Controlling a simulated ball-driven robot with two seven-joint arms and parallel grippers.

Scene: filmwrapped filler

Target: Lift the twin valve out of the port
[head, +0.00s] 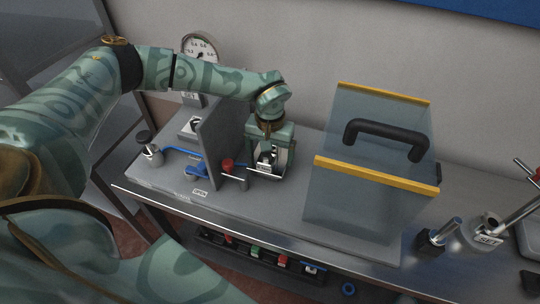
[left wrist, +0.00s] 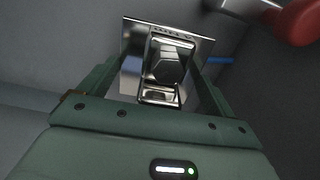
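The twin valve (head: 268,158) is a small shiny metal block with a dark face, at the back of the bench in the head view. It also shows in the left wrist view (left wrist: 167,62), over a bright square metal plate (left wrist: 131,72) that looks like the port. My left gripper (head: 271,156) points down over it. In the left wrist view its fingers (left wrist: 164,85) stand apart on either side of the valve, with gaps visible. How deep the valve sits in the port is hidden. My right gripper is not in view.
A grey upright panel (head: 222,128) and a red-knobbed valve (head: 227,166) stand close left of the gripper. A clear shield (head: 365,205) with yellow edges and a black handle (head: 385,135) stands to the right. A gauge (head: 200,47) is behind.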

